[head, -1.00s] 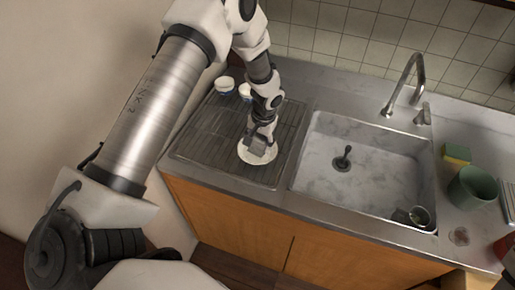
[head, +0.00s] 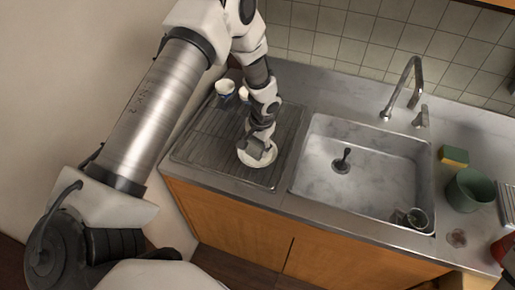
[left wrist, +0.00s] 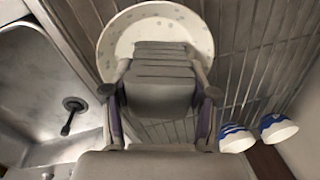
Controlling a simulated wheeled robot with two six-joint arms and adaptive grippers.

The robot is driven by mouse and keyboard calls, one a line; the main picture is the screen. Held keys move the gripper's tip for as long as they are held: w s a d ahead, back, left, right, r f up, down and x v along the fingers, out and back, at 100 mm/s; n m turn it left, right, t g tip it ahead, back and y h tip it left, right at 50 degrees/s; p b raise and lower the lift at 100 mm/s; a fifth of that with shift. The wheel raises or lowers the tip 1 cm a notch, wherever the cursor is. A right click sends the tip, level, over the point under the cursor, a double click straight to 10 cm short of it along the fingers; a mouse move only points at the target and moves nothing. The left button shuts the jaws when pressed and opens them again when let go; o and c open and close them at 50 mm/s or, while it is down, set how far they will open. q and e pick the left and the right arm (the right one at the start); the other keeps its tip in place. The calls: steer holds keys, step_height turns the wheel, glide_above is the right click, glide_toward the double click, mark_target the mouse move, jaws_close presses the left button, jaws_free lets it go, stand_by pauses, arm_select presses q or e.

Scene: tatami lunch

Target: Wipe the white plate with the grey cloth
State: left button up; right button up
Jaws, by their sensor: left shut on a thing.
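The white plate (head: 271,160) lies on the ribbed drainboard left of the sink. Its speckled rim also shows in the left wrist view (left wrist: 112,42). My left gripper (head: 259,138) is shut on the grey cloth (head: 253,150), which is a folded pad. The cloth fills the space between the fingers in the left wrist view (left wrist: 160,80). It is over the plate and hides part of it; I cannot tell whether it touches the plate. My right gripper is not in view.
Two blue-and-white cups (head: 225,87) stand at the drainboard's back left. The sink (head: 365,180) holds a small cup (head: 417,218) in its front right corner. A sponge (head: 454,156) and a green pot (head: 470,190) stand right of it. The tap (head: 412,82) rises behind.

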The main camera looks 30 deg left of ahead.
arm_select(q)
steer(key=m, duration=0.2)
steer(key=shift+s+r+m, duration=0.1)
steer(key=shift+s+m, duration=0.05)
steer(key=shift+m, duration=0.15)
steer(key=shift+m+t, duration=0.3)
steer(key=shift+m, duration=0.3)
steer(key=n+b, duration=0.1)
steer(key=n, duration=0.1)
steer(key=n+b, duration=0.1)
steer(key=n, duration=0.1)
steer(key=shift+w+d+f, duration=0.1)
steer(key=shift+w+f, duration=0.1)
steer(key=shift+f, duration=0.2)
steer(key=n, duration=0.3)
steer(key=shift+r+g, duration=0.1)
steer(key=shift+g, duration=0.3)
steer(key=n, duration=0.2)
steer(key=shift+w+d+r+n+b, duration=0.1)
steer(key=shift+w+n+b, duration=0.05)
steer(key=shift+n+b, duration=0.15)
steer(key=n, duration=0.4)
steer(key=shift+w+r+g, duration=0.1)
steer(key=shift+r+g, duration=0.05)
steer(key=shift+g, duration=0.25)
